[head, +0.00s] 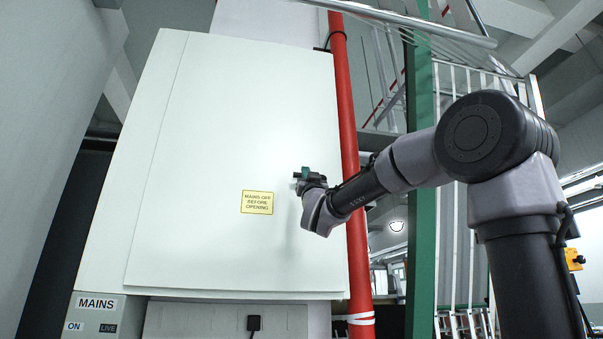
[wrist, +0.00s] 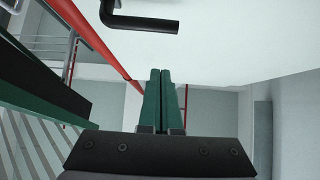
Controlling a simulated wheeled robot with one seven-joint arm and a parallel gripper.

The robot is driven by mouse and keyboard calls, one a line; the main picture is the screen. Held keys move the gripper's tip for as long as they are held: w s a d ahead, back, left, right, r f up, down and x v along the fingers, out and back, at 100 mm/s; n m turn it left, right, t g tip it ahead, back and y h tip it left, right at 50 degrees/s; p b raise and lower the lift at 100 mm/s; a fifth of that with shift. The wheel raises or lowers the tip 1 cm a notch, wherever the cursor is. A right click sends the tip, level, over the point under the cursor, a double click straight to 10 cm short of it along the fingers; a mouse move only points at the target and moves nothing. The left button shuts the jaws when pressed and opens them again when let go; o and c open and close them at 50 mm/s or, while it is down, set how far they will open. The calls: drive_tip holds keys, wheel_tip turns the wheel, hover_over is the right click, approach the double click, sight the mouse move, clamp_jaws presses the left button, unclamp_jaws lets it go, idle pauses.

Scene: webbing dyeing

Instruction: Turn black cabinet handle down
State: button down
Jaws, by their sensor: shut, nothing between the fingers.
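The black cabinet handle (wrist: 140,21) is an L-shaped lever at the top of the wrist view, against the white cabinet door. Its bar points away from the red pipe, roughly level in that picture. My gripper's green fingers (wrist: 165,72) are closed together and empty, with a visible gap between their tips and the handle in the picture. In the head view my gripper (head: 305,173) is close to the right side of the white cabinet (head: 235,110). There the handle is small and mostly hidden by the gripper, so its exact angle is hard to tell.
A red pipe (head: 349,150) runs upright along the cabinet's right edge, close to my arm. A green post (head: 421,200) and white railings stand farther right. A yellow warning sign (head: 257,202) is on the door. A mains box (head: 95,313) is at lower left.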

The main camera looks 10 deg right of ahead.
drive_tip(key=w+r, duration=0.3)
drive_tip(key=w, duration=0.4)
drive_tip(key=shift+r, duration=0.35)
drive_tip(key=shift+w+f+n+y, duration=0.1)
drive_tip(key=shift+f+n+y, duration=0.15)
drive_tip(key=shift+n+y, duration=0.6)
drive_tip(key=shift+f+n+y, duration=0.25)
drive_tip(key=shift+n+y, duration=0.5)
drive_tip(key=shift+y, duration=0.1)
drive_tip(key=d+f+n+g+y, duration=0.4)
drive_tip(key=n+g, duration=0.4)
drive_tip(key=n, duration=0.4)
drive_tip(key=d+f+n+g+y, duration=0.4)
drive_tip(key=n+g+y, duration=0.3)
drive_tip(key=n, duration=0.5)
drive_tip(key=shift+d+g, duration=0.35)
drive_tip(key=shift+g, duration=0.15)
drive_tip(key=shift+f, duration=0.1)
